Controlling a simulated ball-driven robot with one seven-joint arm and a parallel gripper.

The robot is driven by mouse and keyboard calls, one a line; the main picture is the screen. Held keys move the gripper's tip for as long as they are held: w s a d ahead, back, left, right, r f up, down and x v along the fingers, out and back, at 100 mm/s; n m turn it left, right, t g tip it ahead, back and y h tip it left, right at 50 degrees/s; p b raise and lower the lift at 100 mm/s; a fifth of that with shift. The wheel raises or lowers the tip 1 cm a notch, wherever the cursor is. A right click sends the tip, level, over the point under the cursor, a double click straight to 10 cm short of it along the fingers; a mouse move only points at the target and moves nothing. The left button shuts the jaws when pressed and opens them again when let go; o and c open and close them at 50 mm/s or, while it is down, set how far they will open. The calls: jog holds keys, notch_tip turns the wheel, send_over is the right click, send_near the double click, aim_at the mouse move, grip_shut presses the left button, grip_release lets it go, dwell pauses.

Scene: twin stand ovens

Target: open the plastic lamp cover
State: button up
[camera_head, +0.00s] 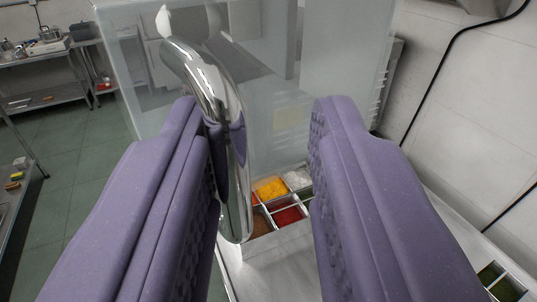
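A large translucent plastic panel (345,70), apparently the plastic lamp cover, stands upright ahead of me. A curved chrome handle (212,82) runs down in front of it, left of the picture's middle. My gripper (260,112) has two purple fingers, spread wide apart. The lower part of the handle lies between them, close beside the left finger's inner face and well apart from the right finger. I cannot tell whether the left finger touches it. That finger hides part of the handle's left edge.
Food bins (272,188) with yellow, red, brown and white contents sit beyond the fingers on a pale counter (275,265). More bins (503,285) show at lower right. A white wall with a black cable (432,103) is on the right. Metal shelving (45,75) and open green floor are at left.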

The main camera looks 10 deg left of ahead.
jog(key=shift+s+d, duration=0.15)
jog(key=shift+s, duration=0.15)
jog(key=s, duration=0.7)
jog(key=shift+d+b, duration=0.35)
jog(key=shift+d, duration=0.1)
jog(key=shift+s, duration=0.1)
